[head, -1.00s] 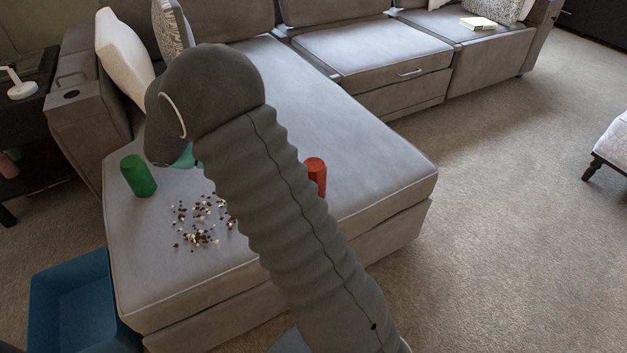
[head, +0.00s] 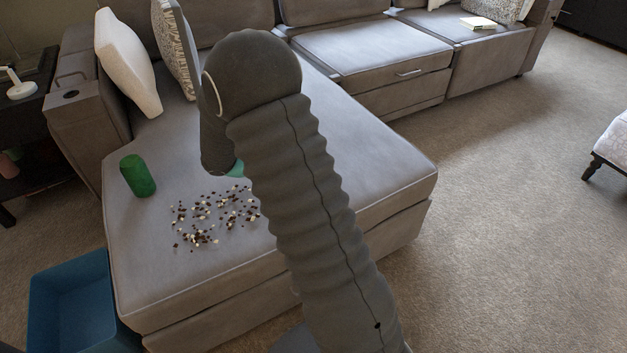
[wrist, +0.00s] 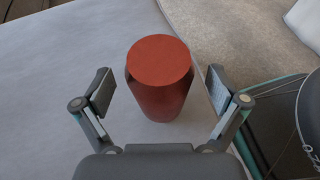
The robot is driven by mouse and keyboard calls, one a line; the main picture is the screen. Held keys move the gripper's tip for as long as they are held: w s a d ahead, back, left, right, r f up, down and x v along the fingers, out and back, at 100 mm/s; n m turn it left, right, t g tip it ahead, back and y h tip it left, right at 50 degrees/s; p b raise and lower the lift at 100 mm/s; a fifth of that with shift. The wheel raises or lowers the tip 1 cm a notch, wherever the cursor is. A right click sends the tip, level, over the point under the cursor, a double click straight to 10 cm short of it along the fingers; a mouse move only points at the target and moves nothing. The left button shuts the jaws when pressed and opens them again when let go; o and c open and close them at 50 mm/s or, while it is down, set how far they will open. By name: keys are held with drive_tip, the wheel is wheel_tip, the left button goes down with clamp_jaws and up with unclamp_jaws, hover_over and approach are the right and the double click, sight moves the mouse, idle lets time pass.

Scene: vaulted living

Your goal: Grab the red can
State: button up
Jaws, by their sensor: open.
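The red can (wrist: 158,80) stands upright on the grey sofa seat in the wrist view. My gripper (wrist: 159,90) is open, with one finger on each side of the can. Gaps show between both fingers and the can, so I see no contact. In the head view the can is hidden behind my arm, and the gripper's fingers are hidden too.
On the sofa chaise (head: 370,165) stand a green can (head: 138,175) and a scatter of small brown and white bits (head: 205,215). A blue bin (head: 75,300) is on the floor at the lower left. Cushions (head: 128,65) lean at the back left.

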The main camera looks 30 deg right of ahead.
drive_tip(key=shift+x, duration=0.85)
drive_tip(key=c, duration=0.9)
drive_tip(key=shift+c, duration=0.2)
drive_tip(key=shift+r, duration=0.15)
